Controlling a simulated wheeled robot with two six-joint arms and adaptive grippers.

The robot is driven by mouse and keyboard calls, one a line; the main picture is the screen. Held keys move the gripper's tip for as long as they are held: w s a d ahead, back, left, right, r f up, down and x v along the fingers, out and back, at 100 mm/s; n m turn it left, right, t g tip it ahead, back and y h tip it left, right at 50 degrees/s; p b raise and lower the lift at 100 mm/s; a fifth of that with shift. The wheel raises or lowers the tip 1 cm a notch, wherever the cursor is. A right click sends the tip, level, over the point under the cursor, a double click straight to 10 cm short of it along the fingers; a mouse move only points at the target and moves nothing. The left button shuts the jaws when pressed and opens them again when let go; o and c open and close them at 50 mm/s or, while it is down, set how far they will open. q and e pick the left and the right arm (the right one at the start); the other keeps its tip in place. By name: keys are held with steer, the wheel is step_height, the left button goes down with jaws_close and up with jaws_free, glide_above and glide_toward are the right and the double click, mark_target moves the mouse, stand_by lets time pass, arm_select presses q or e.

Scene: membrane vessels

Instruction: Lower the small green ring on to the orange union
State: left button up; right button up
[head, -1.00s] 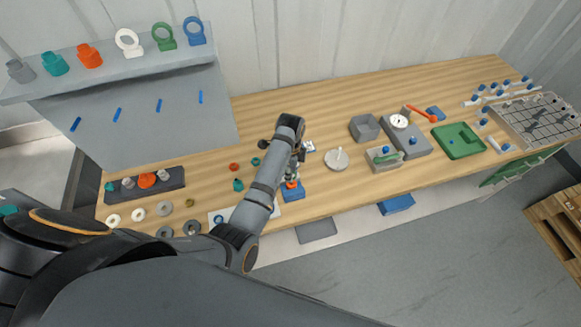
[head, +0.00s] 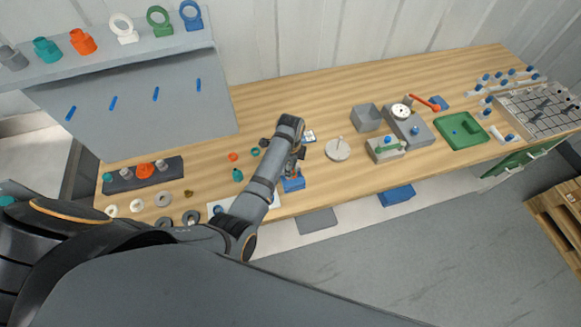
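One arm of mine, the left, comes in from the lower left, and its gripper (head: 297,157) points down over the blue block (head: 292,184). A small orange piece, apparently the orange union (head: 296,172), shows on that block just below the gripper. The arm and wrist cover part of this spot. The fingers are too small and covered to tell if they are open or hold anything. A small green ring (head: 255,151) lies on the table left of the arm, but I cannot tell if it is the task's ring. My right gripper is not in view.
A small orange ring (head: 233,156) and a teal fitting (head: 238,175) lie left of the arm. A dark rack (head: 124,186) holds fittings farther left. Right of the gripper stand a round plate (head: 338,150), a grey bin (head: 366,117) and a green tray (head: 461,142).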

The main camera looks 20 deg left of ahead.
arm_select(q)
steer(key=o, duration=0.8)
step_height(320, 180, up, 8)
steer(key=shift+f, duration=0.25)
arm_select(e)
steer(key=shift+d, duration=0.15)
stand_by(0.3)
